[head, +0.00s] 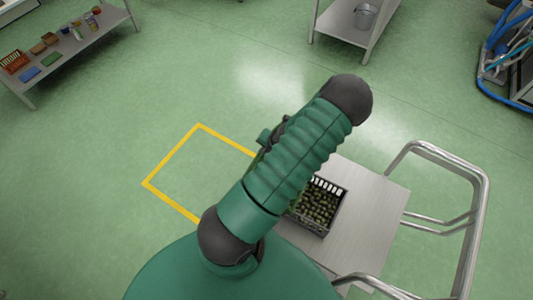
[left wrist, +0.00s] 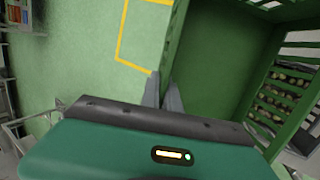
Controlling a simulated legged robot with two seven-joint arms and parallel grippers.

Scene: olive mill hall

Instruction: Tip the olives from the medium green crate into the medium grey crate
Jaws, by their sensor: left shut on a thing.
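In the left wrist view my left gripper (left wrist: 164,92) is shut on the wall of a green crate (left wrist: 222,62). The crate looks tilted, and the part of its inside that shows is bare. Olives show through the slats at its right; I cannot tell whether they lie inside it or beyond it. In the head view a dark grey crate (head: 326,228) with many olives (head: 317,205) stands on a metal cart. My green arm covers its left part and hides most of the left gripper and the green crate. My right gripper is not in view.
The metal cart (head: 368,215) has a tubular handle (head: 482,215) at its right. A yellow floor outline (head: 172,154) lies left of my arm, on clear green floor. A shelf with small items (head: 70,45) stands far left, another with a bucket (head: 365,16) at the back.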

